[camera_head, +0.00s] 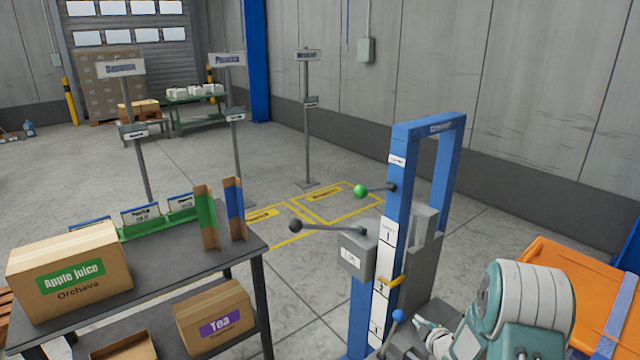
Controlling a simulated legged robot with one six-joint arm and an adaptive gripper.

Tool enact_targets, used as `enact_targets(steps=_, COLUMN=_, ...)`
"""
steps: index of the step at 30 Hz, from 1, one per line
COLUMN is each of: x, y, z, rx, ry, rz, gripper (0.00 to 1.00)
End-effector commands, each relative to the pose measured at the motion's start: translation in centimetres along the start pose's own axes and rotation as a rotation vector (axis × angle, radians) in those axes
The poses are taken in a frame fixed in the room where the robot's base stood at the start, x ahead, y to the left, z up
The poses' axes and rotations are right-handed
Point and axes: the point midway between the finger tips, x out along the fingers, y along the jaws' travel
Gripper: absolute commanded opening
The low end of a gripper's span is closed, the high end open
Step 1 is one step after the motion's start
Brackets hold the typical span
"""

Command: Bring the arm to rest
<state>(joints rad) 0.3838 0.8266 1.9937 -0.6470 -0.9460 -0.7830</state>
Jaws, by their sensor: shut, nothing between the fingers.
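My arm (530,305), white and teal, is folded low at the bottom right, in front of the blue-framed machine. What looks like my gripper (424,326) is a small pale end just left of the arm's large round joint. It is shut and holds nothing that I can see. It is close to a blue-knobbed lever (398,316) at the machine's foot; I cannot tell whether they touch. The lower part of the arm is cut off by the frame edge.
The blue machine frame (402,190) carries a black-knobbed lever (328,229), a green-knobbed lever (375,190) and a yellow handle (390,281). A dark table (190,262) with an Apple Juice carton (70,272) stands left. Orange equipment (575,290) is at right. Open floor lies behind.

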Motion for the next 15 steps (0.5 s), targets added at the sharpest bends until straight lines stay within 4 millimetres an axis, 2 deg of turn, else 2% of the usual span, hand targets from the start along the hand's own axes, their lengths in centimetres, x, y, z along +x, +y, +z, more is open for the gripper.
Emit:
enact_targets(steps=1, x=-0.6, y=1.6, z=-1.2, rx=0.011, ry=-0.027, rz=-0.001, gripper=0.00)
enact_targets(steps=6, x=-2.9, y=5.3, z=-4.3, rx=0.086, ry=-0.140, rz=-0.020, gripper=0.00)
enact_targets(steps=11, x=-6.0, y=8.1, z=-7.3, rx=0.175, ry=-0.238, rz=-0.027, gripper=0.00)
enact_targets(steps=15, x=-9.3, y=9.6, z=-9.9, rx=0.266, ry=-0.319, rz=-0.032, gripper=0.00)
